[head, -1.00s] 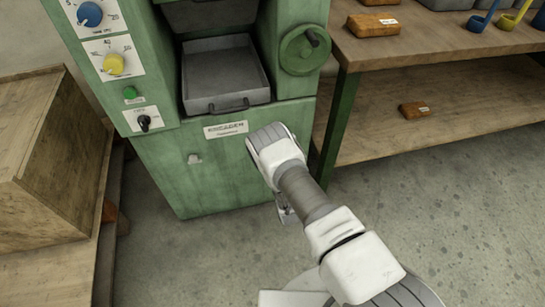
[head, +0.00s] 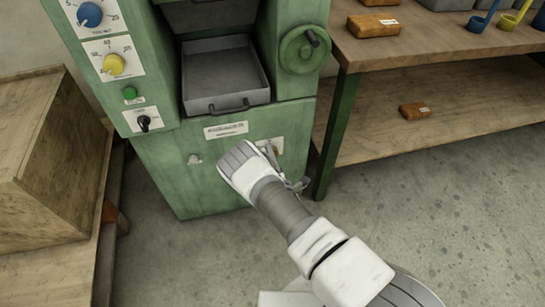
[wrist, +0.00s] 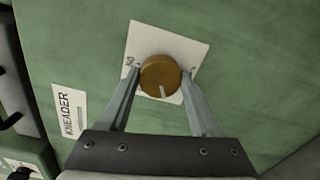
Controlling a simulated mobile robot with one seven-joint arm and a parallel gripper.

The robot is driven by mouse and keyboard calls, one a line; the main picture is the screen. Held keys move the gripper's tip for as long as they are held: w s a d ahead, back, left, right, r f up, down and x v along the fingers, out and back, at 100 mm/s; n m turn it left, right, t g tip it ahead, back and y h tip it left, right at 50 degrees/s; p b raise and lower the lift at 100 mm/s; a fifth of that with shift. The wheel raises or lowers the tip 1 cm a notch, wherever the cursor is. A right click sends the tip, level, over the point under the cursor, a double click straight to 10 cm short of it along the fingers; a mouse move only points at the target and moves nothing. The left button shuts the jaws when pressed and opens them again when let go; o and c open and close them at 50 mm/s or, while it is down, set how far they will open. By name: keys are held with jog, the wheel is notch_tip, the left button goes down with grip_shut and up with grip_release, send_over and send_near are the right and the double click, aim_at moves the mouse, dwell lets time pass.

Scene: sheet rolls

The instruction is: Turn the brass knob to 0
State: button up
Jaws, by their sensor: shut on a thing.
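The brass knob (wrist: 160,75) is a round brown-gold disc on a white square dial plate (wrist: 172,42) on the green machine front. A pale pointer line on the knob points toward the bottom of the wrist view. A small marking shows on the plate at its left; it is too small to read, and other markings are hidden. My gripper (wrist: 160,78) is shut on the knob, one finger on each side. In the head view my gripper (head: 292,183) reaches the machine's lower front, and the dial plate (head: 276,146) is partly hidden by my arm.
The green machine has a blue knob (head: 90,14), a yellow knob (head: 113,65), a black switch (head: 144,123), a grey tray (head: 226,92) and a handwheel (head: 304,48). A workbench (head: 430,45) stands right, a wooden crate (head: 45,165) left. Floor on the right is clear.

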dwell(0.3)
jog(key=o, duration=1.4)
jog(key=shift+s, duration=0.15)
